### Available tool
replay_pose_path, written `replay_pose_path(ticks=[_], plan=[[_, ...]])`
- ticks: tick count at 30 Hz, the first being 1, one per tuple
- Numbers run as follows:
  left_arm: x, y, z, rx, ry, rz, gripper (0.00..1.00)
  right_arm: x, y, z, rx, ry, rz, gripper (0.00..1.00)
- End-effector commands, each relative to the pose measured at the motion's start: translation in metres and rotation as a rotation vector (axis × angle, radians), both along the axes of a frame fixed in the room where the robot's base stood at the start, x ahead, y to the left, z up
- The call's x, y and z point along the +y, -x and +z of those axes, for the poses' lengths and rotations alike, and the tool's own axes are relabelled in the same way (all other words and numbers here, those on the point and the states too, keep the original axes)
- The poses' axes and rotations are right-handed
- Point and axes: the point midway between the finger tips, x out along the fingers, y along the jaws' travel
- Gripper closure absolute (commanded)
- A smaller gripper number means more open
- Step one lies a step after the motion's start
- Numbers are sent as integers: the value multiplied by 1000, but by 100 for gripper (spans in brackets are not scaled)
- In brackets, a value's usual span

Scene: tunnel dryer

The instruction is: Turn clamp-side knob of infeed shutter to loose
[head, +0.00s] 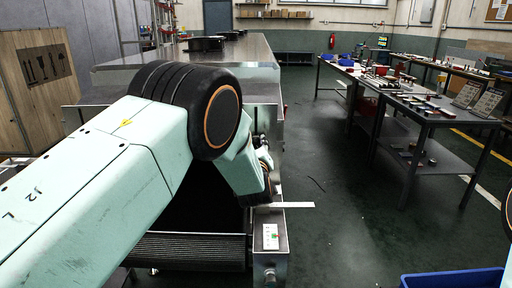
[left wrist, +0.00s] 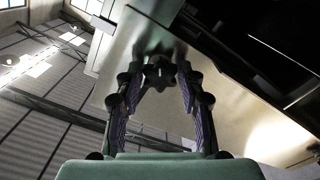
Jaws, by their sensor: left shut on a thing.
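The dark lobed knob (left wrist: 160,72) shows in the left wrist view, in front of a bare metal panel (left wrist: 215,78). My left gripper (left wrist: 160,88) has one finger on each side of the knob and is shut on it. I cannot read the knob's loose or tight mark. In the head view my left arm reaches to the right front corner of the steel dryer (head: 262,50) and hides most of the shutter area. The fingers and knob are hard to make out there. My right gripper is out of view.
Worktables (head: 425,118) with small parts stand to the right. A blue bin (head: 452,278) is at the lower right.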

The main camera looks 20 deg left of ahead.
Motion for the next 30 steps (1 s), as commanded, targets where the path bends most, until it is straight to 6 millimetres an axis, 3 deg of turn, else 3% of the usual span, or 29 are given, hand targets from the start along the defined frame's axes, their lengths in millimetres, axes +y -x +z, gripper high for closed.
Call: replay_pose_path(ticks=[1, 25, 26, 30], plan=[[1, -3, 9, -28, 23, 2, 93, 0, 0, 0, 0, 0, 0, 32], [2, -3, 9, -58, 131, 3, 93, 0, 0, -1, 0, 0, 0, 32], [2, -3, 9, -58, 131, 3, 61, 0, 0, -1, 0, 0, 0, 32], [1, -2, 8, -54, 130, 2, 49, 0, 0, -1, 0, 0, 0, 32]])
